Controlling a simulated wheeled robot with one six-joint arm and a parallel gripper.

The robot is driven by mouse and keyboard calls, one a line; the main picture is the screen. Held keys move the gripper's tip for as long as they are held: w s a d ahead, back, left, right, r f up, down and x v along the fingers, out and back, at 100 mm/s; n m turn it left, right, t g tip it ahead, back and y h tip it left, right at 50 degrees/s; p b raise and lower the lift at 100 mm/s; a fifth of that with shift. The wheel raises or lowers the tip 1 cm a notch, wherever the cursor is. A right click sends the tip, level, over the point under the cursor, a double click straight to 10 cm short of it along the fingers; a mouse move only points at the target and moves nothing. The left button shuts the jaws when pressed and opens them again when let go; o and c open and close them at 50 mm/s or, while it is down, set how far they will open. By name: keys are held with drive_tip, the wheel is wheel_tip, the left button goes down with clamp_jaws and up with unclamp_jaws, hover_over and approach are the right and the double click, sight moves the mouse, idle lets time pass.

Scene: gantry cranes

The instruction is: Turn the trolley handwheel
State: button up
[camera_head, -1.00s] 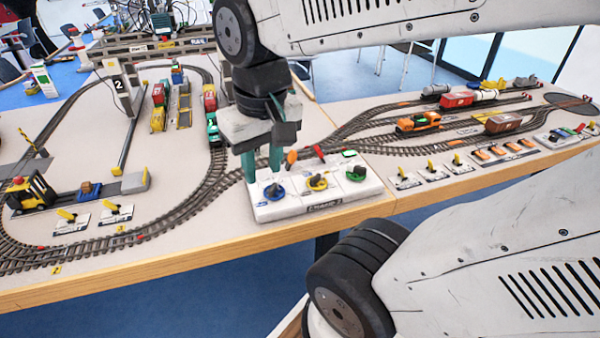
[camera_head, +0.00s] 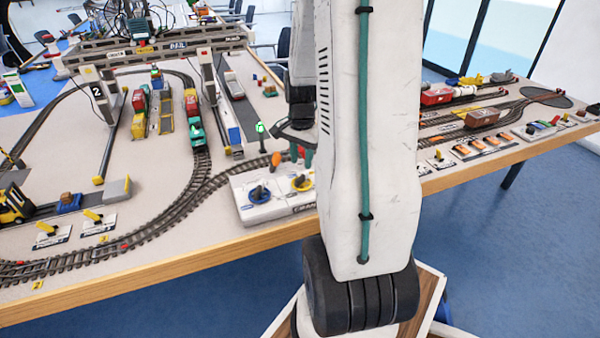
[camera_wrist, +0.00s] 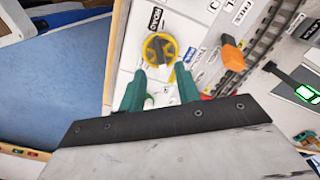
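The white crane control panel (camera_head: 246,207) sits at the table's front edge. I cannot read which wheel is the trolley one. In the wrist view the yellow handwheel (camera_wrist: 159,49), with a dark knob across it, lies just beyond my gripper (camera_wrist: 160,79). My teal fingers are open, one on either side of the wheel's line, with nothing held between them. Whether the tips touch the wheel cannot be told. My gripper is mostly hidden in the head view.
A green-lit signal (camera_head: 260,130) stands behind the panel. The gantry crane (camera_head: 150,50) spans the table further back. Blue floor (camera_head: 190,295) lies clear in front.

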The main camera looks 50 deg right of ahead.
sight(301, 176)
wheel_tip(301, 176, down, 6)
drive_tip(key=shift+r, duration=0.15)
clamp_jaws()
